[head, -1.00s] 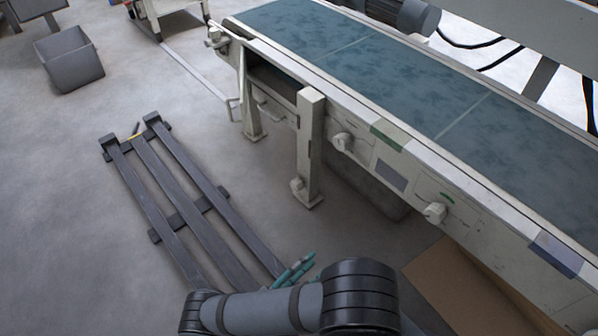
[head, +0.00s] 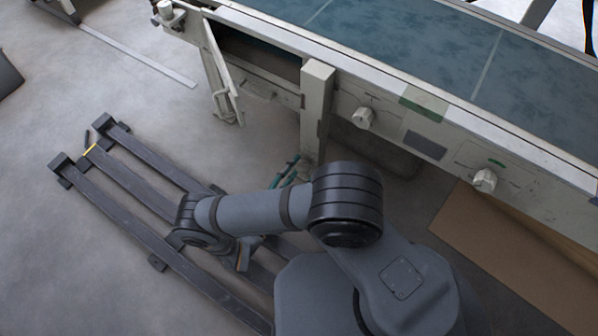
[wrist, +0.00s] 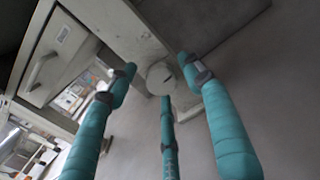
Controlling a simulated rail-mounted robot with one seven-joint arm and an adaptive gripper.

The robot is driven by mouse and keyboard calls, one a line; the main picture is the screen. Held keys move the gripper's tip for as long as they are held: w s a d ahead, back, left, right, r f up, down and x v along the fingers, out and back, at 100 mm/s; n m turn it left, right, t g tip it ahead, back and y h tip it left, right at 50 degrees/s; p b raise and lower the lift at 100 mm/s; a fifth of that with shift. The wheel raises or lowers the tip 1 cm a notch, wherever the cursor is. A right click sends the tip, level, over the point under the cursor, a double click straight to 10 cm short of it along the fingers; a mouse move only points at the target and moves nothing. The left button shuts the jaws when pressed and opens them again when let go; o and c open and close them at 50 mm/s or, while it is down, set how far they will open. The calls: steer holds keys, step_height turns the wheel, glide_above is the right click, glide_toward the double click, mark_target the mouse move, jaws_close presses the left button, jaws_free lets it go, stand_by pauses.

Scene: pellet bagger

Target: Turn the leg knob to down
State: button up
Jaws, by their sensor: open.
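The leg knob (wrist: 157,81) is a round, pale knob with a short dark mark, low on the white leg (wrist: 130,35) in the wrist view. In the head view the leg (head: 316,105) stands under the conveyor's near side, and its knob is hidden behind my arm and gripper. My gripper (wrist: 156,68) has teal fingers spread open and empty. In the wrist view two fingertips lie on either side of the knob and the third below it. I cannot tell whether they touch it. The teal fingers also show by the leg's foot in the head view (head: 286,172).
Two other white knobs, one (head: 363,117) nearer the leg and one (head: 485,180) farther right, sit on the conveyor side (head: 425,145). A dark rail frame (head: 125,205) lies on the floor at left. A brown sheet (head: 520,245) lies at right.

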steer(key=shift+c, duration=0.5)
steer(key=shift+r, duration=0.1)
steer(key=c, duration=1)
steer(key=n+b, duration=0.2)
steer(key=n, duration=0.2)
steer(key=shift+b, duration=0.3)
steer(key=n+b, duration=0.2)
steer(key=n, duration=0.2)
steer(key=shift+a+n, duration=0.15)
steer(key=shift+n, duration=0.15)
steer(key=n, duration=0.2)
steer(key=n+b, duration=0.1)
steer(key=n, duration=0.1)
steer(key=shift+w+f+b, duration=0.15)
steer(key=shift+f+b, duration=0.05)
steer(key=shift+b, duration=0.1)
steer(key=n+b, duration=0.1)
steer(key=n, duration=0.4)
steer(key=shift+a, duration=0.2)
steer(key=shift+n, duration=0.3)
